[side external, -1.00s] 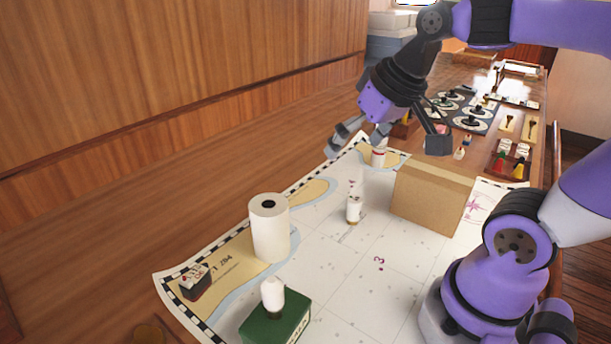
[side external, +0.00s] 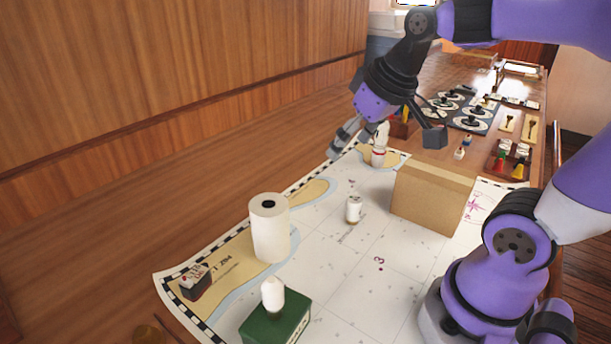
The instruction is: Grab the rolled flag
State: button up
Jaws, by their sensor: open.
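Several white rolled or cylindrical things stand upright on the chart (side external: 330,245), and I cannot tell for sure which is the rolled flag. A small white one with a red band (side external: 379,156) stands at the chart's far end. A short white one (side external: 353,209) stands mid-chart, and a larger white roll with a dark hole in its top (side external: 269,230) stands nearer. My gripper (side external: 385,144) is open, its fingers spread on either side of the red-banded one in the picture. I cannot tell the depth between them. Nothing shows held.
A cardboard box (side external: 432,197) stands right of the gripper. A green box (side external: 275,322) with a white-topped piece and a small dark block (side external: 194,282) are in front. Dials (side external: 470,118) and a small tray (side external: 510,160) are behind. The wooden wall (side external: 150,80) runs along the left.

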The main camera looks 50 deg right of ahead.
jog(key=w+d+m+h, duration=0.15)
jog(key=w+d, duration=0.35)
jog(key=d, duration=0.5)
jog(key=m+g, duration=0.2)
jog(key=m, duration=0.2)
send_over(389, 125)
jog(key=s+a, duration=0.2)
jog(key=f, duration=0.4)
jog(key=shift+w+d+f, duration=0.15)
jog(key=shift+w+f, duration=0.05)
jog(key=shift+f, duration=0.05)
jog(key=x, duration=0.4)
jog(key=shift+d+f, duration=0.35)
jog(key=x, duration=0.5)
jog(key=shift+w+a+f, duration=0.15)
jog(key=shift+w+f, duration=0.15)
jog(key=shift+w, duration=0.1)
jog(key=c, duration=1.3)
